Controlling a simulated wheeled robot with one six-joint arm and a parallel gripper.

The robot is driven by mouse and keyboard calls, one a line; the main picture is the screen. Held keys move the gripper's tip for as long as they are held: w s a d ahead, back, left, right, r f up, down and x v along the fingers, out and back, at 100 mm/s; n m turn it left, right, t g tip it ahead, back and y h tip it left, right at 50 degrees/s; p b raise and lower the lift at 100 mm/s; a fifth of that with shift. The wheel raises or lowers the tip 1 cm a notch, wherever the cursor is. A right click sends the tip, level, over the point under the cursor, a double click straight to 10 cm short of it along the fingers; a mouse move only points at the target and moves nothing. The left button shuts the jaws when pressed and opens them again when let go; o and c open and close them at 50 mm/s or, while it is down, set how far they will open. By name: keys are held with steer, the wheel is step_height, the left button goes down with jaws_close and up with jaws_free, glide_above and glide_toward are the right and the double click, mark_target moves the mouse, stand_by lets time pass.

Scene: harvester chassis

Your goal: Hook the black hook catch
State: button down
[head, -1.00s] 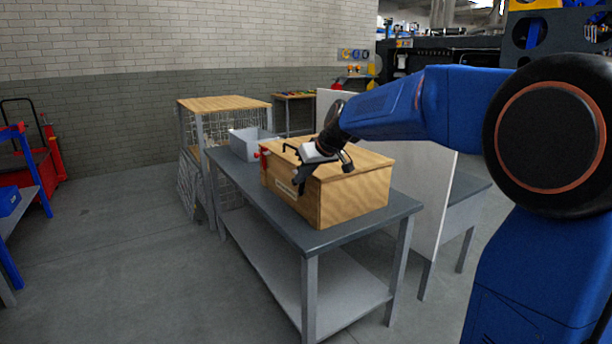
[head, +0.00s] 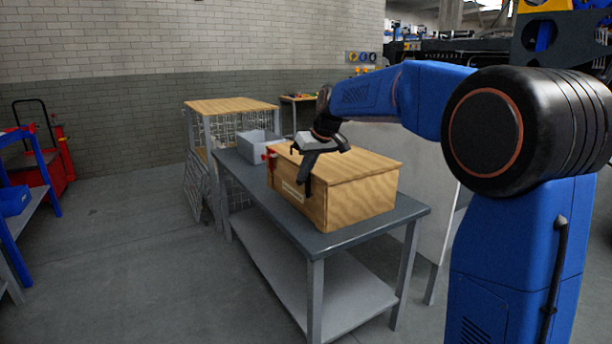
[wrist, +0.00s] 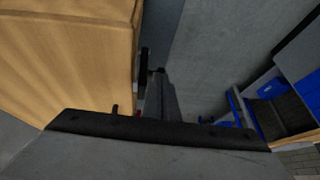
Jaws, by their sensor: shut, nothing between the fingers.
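A closed wooden box (head: 350,205) stands on a grey workbench. A red catch (head: 271,160) shows near the far left end of its front face. My gripper (head: 304,187) points down just in front of that face, its fingers close together with nothing seen between them. In the wrist view my fingers (wrist: 158,95) reach along beside the box (wrist: 70,60). A small black part (wrist: 143,68) lies against the box side there; it may be the black hook catch, but I cannot tell. In the head view the black catch is not made out; my gripper covers part of the face.
The workbench (head: 395,218) has a lower shelf. A grey bin (head: 258,148) stands behind the box. A wire-mesh cage with a wooden top (head: 230,105) is at the far end. A pale panel (head: 425,180) stands behind the bench. The floor left of it is clear.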

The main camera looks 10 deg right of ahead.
steer(key=shift+r, duration=0.1)
stand_by(0.3)
steer(key=shift+r, duration=0.8)
